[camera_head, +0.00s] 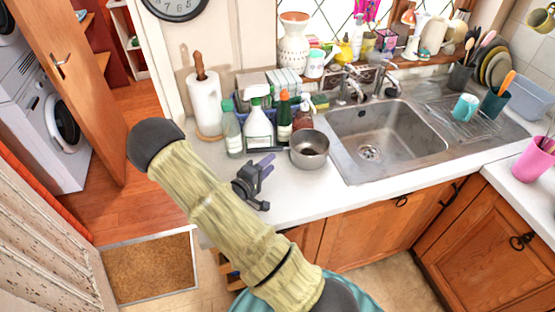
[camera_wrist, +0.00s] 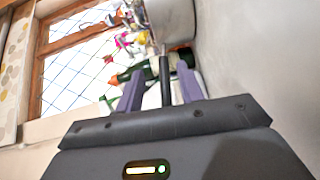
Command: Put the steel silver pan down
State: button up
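The steel silver pan (camera_head: 314,158) appears to rest on the white counter, just left of the sink, upright with its opening up. In the wrist view, its grey body (camera_wrist: 172,20) is at the top, with the dark handle (camera_wrist: 165,85) pointing back towards me. My gripper (camera_head: 267,163) is left of the pan, low over the counter. In the wrist view, the purple fingers of my gripper (camera_wrist: 160,85) stand on either side of the handle, with gaps showing, so it looks open around the handle. The pan's underside is hidden.
Bottles, including a white spray bottle (camera_head: 258,128), stand close behind the pan. A paper towel roll (camera_head: 205,103) is further left. The sink (camera_head: 388,130) is to the right. The counter (camera_head: 300,195) in front of the pan is clear up to its front edge.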

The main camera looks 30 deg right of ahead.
jog(key=v, duration=0.3)
jog(key=shift+a, duration=0.2)
dwell(0.3)
